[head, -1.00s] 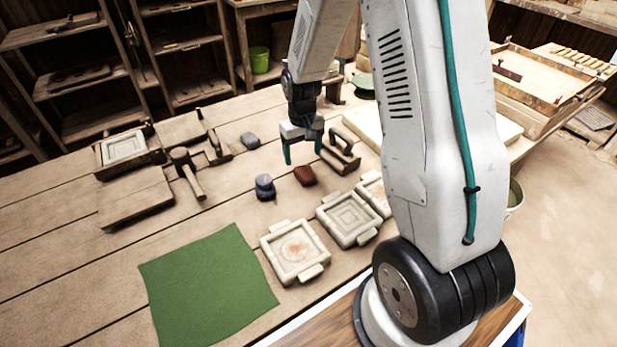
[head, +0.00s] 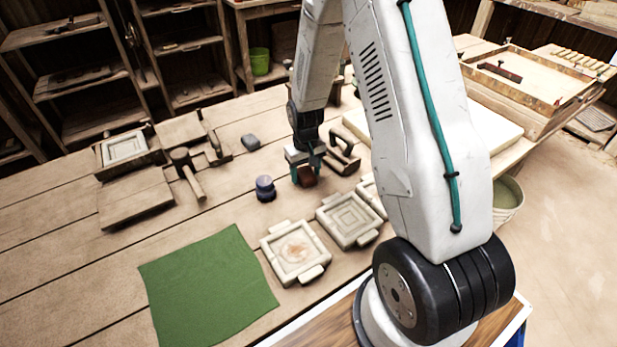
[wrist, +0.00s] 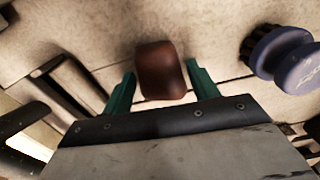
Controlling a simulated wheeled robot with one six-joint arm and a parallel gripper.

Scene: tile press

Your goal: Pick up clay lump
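The clay lump (head: 309,178) is a small reddish-brown block on the wooden table, partly hidden by my gripper (head: 305,172) in the head view. In the wrist view the lump (wrist: 160,72) sits between the tips of the two green fingers, with a gap visible on each side. My gripper is open and low over the lump. The frames do not show either finger touching it.
A dark blue knobbed object (head: 265,188) stands left of the lump; it also shows in the wrist view (wrist: 284,58). A handled wooden tool (head: 341,155) is close on the right. Square tile moulds (head: 348,219) lie in front. A green cloth (head: 207,285) lies front left.

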